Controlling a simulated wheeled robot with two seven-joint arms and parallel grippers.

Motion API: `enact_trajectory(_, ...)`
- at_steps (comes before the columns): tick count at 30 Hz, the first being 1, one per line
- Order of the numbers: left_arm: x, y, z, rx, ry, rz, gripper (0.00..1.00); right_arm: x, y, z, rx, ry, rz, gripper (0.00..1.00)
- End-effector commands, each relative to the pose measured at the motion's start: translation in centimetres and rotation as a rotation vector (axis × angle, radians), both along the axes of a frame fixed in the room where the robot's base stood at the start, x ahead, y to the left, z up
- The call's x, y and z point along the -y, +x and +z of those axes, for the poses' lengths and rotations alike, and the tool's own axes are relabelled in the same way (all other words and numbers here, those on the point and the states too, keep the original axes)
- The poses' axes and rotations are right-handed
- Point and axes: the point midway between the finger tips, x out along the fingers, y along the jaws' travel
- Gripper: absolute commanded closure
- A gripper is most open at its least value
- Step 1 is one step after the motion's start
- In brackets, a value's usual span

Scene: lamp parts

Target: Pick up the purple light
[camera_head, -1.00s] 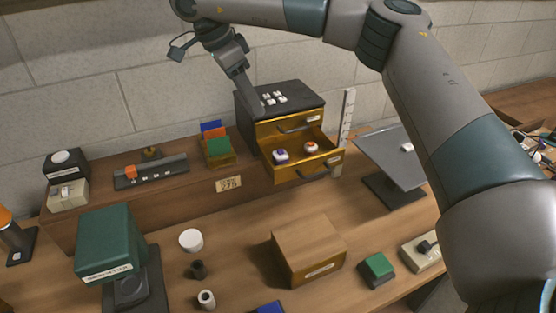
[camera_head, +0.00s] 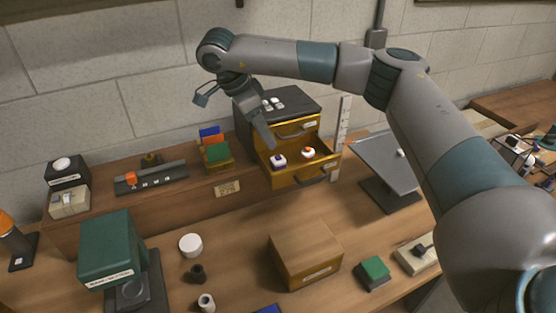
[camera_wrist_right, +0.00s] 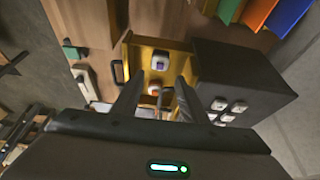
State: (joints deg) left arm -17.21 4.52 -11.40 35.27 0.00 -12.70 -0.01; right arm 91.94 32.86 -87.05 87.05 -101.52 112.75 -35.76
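My right gripper (camera_head: 268,144) is just above and beside the purple light, pointing down. In the right wrist view the gripper (camera_wrist_right: 159,88) is open with nothing between its fingers, and the purple light (camera_wrist_right: 160,62) shows just beyond the fingertips. The orange-topped light (camera_wrist_right: 155,89) shows between the fingers in that view. My left gripper is not in view.
Several white blocks sit on the cabinet top (camera_head: 293,97). Coloured cards stand in a holder (camera_head: 217,157) left of the drawer. A wooden box (camera_head: 306,250) and a white cylinder (camera_head: 191,245) stand on the lower table. A grey tilted stand (camera_head: 390,165) is to the right.

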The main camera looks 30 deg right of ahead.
Motion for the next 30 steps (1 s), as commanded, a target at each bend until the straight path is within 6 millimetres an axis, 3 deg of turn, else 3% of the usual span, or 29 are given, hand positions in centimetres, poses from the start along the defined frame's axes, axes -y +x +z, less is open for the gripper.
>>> enact_trajectory(7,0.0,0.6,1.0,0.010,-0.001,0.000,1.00,0.9,-0.1,-2.2,-0.001,-0.001,0.001,0.60)
enact_trajectory(22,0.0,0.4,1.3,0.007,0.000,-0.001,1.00,1.2,-0.1,-2.9,-0.001,0.000,0.001,0.60)
enact_trajectory(30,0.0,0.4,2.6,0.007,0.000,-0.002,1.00,2.5,-0.2,-5.9,-0.002,-0.001,0.000,0.60)
